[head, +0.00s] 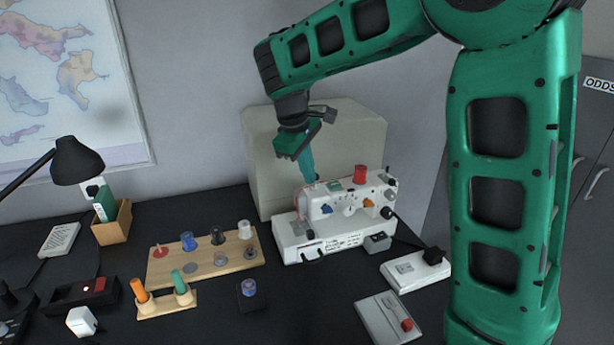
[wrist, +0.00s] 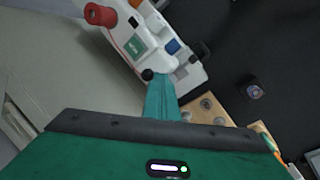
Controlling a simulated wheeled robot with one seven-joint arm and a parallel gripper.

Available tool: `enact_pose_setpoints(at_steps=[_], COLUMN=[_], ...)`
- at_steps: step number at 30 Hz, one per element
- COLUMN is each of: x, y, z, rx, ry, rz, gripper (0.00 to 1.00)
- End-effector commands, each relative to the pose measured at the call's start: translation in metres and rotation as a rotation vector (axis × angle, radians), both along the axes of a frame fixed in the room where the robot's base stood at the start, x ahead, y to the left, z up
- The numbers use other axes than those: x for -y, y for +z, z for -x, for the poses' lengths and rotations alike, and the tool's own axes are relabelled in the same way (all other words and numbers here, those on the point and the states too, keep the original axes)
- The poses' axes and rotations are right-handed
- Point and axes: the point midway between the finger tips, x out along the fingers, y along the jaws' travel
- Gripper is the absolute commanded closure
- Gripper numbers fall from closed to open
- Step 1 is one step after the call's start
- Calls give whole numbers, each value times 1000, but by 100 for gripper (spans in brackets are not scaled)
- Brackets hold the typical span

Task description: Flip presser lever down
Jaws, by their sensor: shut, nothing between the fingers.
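The white sewing machine (head: 330,235) stands on the dark desk, with a red thread spool (head: 360,174) on top. In the wrist view the machine (wrist: 128,42) shows from above. A small black ball knob (wrist: 147,74), probably the presser lever's end, sits at the machine's near edge by my fingertips. Whether they touch cannot be told. My gripper (head: 308,174) is shut and empty, pointing down behind the machine's left end. Its teal fingers show in the wrist view (wrist: 161,98). The lever's arm and tilt are hidden in the head view.
A beige box-like cover (head: 262,165) stands close behind the machine and my gripper. A wooden spool rack (head: 205,263) lies to the left. A white foot-pedal-like box (head: 408,270) with a black plug is at the right.

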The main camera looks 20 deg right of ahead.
Motion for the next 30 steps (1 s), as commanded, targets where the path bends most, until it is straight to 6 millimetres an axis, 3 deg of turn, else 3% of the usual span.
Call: enact_pose_setpoints(at_steps=[14, 22, 30], x=[-1, 1, 1], y=[5, 5, 5], z=[-27, -40, -40], rx=[-333, -336, -335], ry=[-3, -2, -2], rz=[3, 2, 0], gripper=[100, 100, 100])
